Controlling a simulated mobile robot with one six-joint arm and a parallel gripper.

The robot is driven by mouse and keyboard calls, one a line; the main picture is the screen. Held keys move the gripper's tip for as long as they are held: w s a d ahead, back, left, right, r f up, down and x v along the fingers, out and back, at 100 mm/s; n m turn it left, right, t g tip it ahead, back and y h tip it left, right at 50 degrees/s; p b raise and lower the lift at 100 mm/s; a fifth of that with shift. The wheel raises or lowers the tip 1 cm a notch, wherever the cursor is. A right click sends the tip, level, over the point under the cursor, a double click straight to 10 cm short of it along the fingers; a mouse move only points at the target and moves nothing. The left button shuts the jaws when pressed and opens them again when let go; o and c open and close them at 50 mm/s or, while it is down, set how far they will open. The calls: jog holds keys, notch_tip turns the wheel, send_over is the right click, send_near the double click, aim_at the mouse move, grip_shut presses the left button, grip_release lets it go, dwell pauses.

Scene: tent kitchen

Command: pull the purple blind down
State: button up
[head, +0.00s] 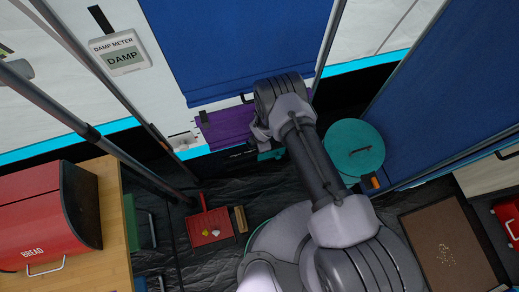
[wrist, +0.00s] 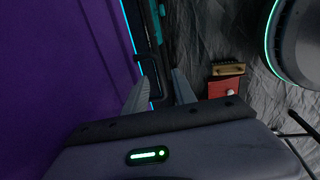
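The purple blind (head: 225,127) shows as a short strip below the lower edge of a blue blind (head: 240,45). My arm hides its right part. In the wrist view a large purple surface (wrist: 55,70) fills the left side. My gripper (head: 262,150) is at the right end of the purple strip, mostly hidden behind my own wrist in the head view. In the wrist view my gripper's two fingers (wrist: 161,76) stand apart with a gap between them.
A red dustpan (head: 209,227) and a small brush (head: 240,218) lie on the dark floor. A round teal lid (head: 354,148) is right of my arm. A wooden counter (head: 113,215) with a red bread bin (head: 35,210) is at left. A brown mat (head: 445,245) lies at right.

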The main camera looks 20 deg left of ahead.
jog(key=shift+w+f+b, duration=0.1)
jog(key=shift+f+b, duration=0.65)
jog(key=shift+b, duration=0.2)
jog(key=shift+c, duration=0.4)
grip_shut()
dwell(0.4)
